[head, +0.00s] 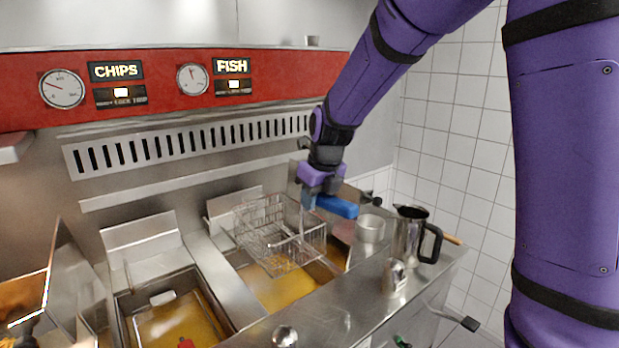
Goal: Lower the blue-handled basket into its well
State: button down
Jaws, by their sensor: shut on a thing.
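My gripper (318,190) is shut on the blue handle (337,207) of the wire basket. The wire basket (272,240) hangs tilted over the right-hand well, under the FISH label. That well (285,292) holds yellow-brown oil, and its front part shows below the basket. I cannot tell whether the basket's bottom touches the oil. The fingertips are partly hidden by the gripper body and the handle.
The left well (180,325) under the CHIPS label holds oil and a red-marked item. A steel jug (410,235) with a black handle, a metal pot (370,228) and a shaker (394,275) stand right of the basket. A tiled wall (450,130) bounds the right.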

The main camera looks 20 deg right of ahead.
jog(key=shift+s+f, duration=0.2)
jog(key=shift+s, duration=0.05)
jog(key=shift+s+f, duration=0.1)
jog(key=shift+f, duration=11.75)
jog(key=c, duration=0.7)
grip_release()
jog(key=shift+v, duration=5.4)
